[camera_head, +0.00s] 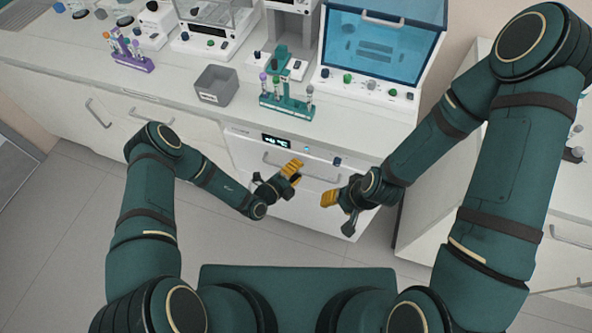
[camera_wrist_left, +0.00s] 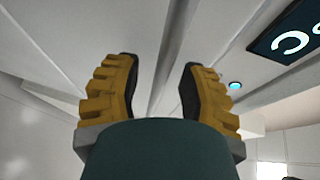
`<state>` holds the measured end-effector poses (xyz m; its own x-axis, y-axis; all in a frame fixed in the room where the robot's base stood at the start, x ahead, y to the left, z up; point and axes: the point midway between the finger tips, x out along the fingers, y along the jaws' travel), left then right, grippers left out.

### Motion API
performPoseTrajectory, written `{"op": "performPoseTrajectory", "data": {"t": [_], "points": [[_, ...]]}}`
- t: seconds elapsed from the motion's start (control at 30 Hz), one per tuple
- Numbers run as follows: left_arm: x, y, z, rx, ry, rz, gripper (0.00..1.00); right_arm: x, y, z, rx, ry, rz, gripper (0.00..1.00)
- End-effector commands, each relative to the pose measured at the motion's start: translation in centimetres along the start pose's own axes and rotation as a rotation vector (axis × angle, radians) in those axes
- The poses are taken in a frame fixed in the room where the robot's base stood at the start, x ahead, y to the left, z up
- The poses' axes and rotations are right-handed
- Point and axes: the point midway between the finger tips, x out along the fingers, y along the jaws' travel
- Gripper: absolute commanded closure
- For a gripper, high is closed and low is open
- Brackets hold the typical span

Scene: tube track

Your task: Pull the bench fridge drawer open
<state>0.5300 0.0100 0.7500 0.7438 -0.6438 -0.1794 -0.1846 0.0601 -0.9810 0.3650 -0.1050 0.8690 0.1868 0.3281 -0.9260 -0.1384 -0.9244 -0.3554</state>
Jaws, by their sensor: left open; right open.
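The bench fridge drawer (camera_head: 312,217) is a white front under the counter. A dark display (camera_head: 276,141) reading a temperature sits above it, and the display also shows in the left wrist view (camera_wrist_left: 290,28). The drawer's long grey handle (camera_head: 300,171) runs across its upper part. My left gripper (camera_head: 293,172) is open, in front of the handle; its yellow fingers stand apart in the left wrist view (camera_wrist_left: 160,85), with a grey bar between them beyond the tips. I cannot tell whether they touch it. My right gripper (camera_head: 329,198) is open in front of the drawer's right part.
On the counter stand a teal tube rack (camera_head: 287,105), a grey bin (camera_head: 216,85), a purple tube rack (camera_head: 133,62) and a machine with a blue lid (camera_head: 375,48). White cabinets flank the drawer. The floor (camera_head: 60,240) at left is clear.

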Motion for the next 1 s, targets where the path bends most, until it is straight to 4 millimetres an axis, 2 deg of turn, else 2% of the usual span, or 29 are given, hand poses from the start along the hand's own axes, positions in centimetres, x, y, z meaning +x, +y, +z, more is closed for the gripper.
{"op": "performPoseTrajectory", "data": {"t": [0.13,0.23,0.27,0.5,0.67,0.87,1.0], "points": [[0.0,0.0,0.0,0.000,0.000,0.000,0.60,0.0,0.0,0.0,0.000,0.000,0.000,0.51],[0.0,0.0,0.0,0.000,0.000,0.000,0.95,0.0,0.0,0.0,0.000,0.000,0.000,0.51],[0.0,0.0,0.0,0.000,0.000,0.000,1.00,0.0,0.0,0.0,0.000,0.000,0.000,0.51],[-0.1,0.0,-0.1,0.000,0.000,0.000,1.00,0.0,0.0,0.0,0.000,0.000,0.000,0.51],[-1.3,0.2,-0.6,-0.002,0.001,0.002,1.00,-0.4,-0.1,-0.1,0.000,0.000,-0.001,0.51],[-5.4,1.1,-2.2,-0.009,-0.001,0.006,1.00,-1.5,-0.5,-0.2,0.000,0.000,-0.003,0.51],[-9.4,1.9,-4.0,-0.011,-0.002,0.005,1.00,-2.3,-0.8,-0.3,0.000,0.000,-0.004,0.51]]}}
